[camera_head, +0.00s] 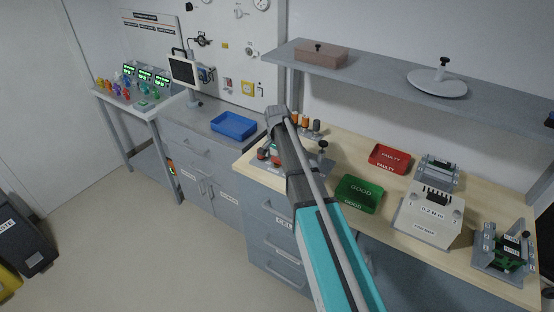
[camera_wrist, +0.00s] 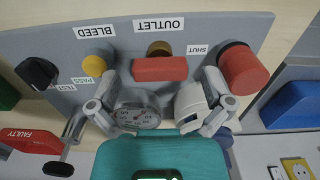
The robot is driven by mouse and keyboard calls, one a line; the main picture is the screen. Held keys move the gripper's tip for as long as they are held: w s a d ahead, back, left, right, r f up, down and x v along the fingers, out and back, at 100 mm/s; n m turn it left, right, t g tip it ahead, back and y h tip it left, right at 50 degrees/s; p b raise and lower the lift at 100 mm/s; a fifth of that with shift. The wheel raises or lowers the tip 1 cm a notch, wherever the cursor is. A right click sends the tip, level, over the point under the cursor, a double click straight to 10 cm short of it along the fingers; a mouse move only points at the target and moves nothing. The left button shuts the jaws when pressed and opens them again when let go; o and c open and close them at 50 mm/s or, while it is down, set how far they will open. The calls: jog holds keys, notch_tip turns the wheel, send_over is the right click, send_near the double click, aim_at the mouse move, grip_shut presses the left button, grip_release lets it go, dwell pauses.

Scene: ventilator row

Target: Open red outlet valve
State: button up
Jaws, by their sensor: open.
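The red outlet valve handle (camera_wrist: 160,69) is a bar lying crosswise under the OUTLET label in the wrist view, in front of a brass stem. My gripper (camera_wrist: 160,78) is open, with one finger at each side of the bar and visible gaps between. A round gauge (camera_wrist: 137,116) and a pale rounded part (camera_wrist: 193,104) show between the fingers. The grey valve panel (camera_wrist: 215,30) carries BLEED, OUTLET and SHUT labels, upside down in this view. In the head view my arm hides most of the panel and the gripper.
A large red knob (camera_wrist: 243,70) sits right of the handle, close to the right finger. A yellow knob (camera_wrist: 95,65) and a black knob (camera_wrist: 37,72) are at the left. On the bench stand a red FAULTY tray (camera_head: 390,169) and a green GOOD tray (camera_head: 371,205).

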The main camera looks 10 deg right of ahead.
jog(key=c, duration=1.1)
jog(key=shift+n, duration=0.3)
jog(key=n, duration=0.7)
jog(key=shift+n, duration=0.4)
jog(key=n, duration=0.4)
jog(key=shift+n, duration=0.3)
jog(key=n, duration=0.5)
